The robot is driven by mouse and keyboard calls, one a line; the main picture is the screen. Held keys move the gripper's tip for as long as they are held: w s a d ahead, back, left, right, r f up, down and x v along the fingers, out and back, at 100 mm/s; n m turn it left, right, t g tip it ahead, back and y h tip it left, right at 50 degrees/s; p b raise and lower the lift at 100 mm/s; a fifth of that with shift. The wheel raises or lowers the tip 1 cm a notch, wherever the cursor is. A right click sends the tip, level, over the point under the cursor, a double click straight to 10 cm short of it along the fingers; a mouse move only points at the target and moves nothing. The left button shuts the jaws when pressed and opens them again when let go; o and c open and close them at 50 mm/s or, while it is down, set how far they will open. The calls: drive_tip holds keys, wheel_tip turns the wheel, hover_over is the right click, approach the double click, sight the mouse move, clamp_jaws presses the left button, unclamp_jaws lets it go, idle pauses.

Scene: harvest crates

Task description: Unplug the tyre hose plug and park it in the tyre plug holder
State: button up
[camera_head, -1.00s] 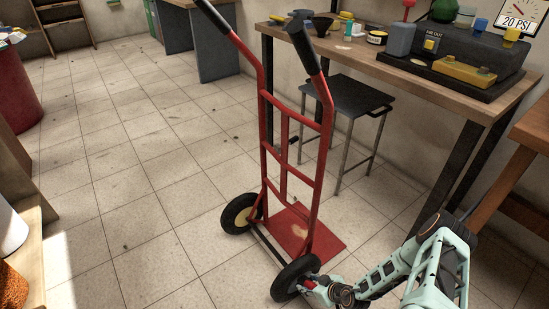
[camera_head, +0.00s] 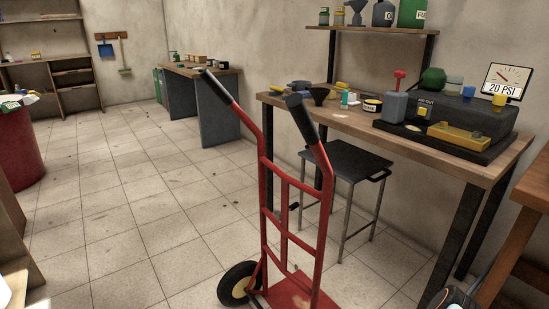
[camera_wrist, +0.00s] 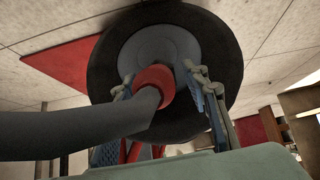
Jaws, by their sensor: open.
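In the wrist view, a black tyre (camera_wrist: 238,60) with a grey hub fills the upper middle. A red plug collar (camera_wrist: 154,78) with a thick dark grey hose or handle (camera_wrist: 60,135) running left sits in front of the hub. It appears to be at the wheel; its contact is hidden. My gripper (camera_wrist: 160,84) is open, with one finger on each side of the red collar. Whether the fingers touch it is unclear. I cannot pick out the tyre plug holder.
The red hand truck (camera_head: 318,235) stands on the tiled floor beside a stool (camera_head: 348,160). A workbench (camera_head: 480,165) holds a dark unit marked AIR OUT (camera_head: 480,118), a yellow block (camera_head: 458,137) and a 20 PSI gauge (camera_head: 506,80). Floor at left is clear.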

drive_tip(key=shift+c, duration=0.4)
clamp_jaws()
drive_tip(key=o, duration=0.5)
unclamp_jaws()
drive_tip(key=shift+v, duration=3.75)
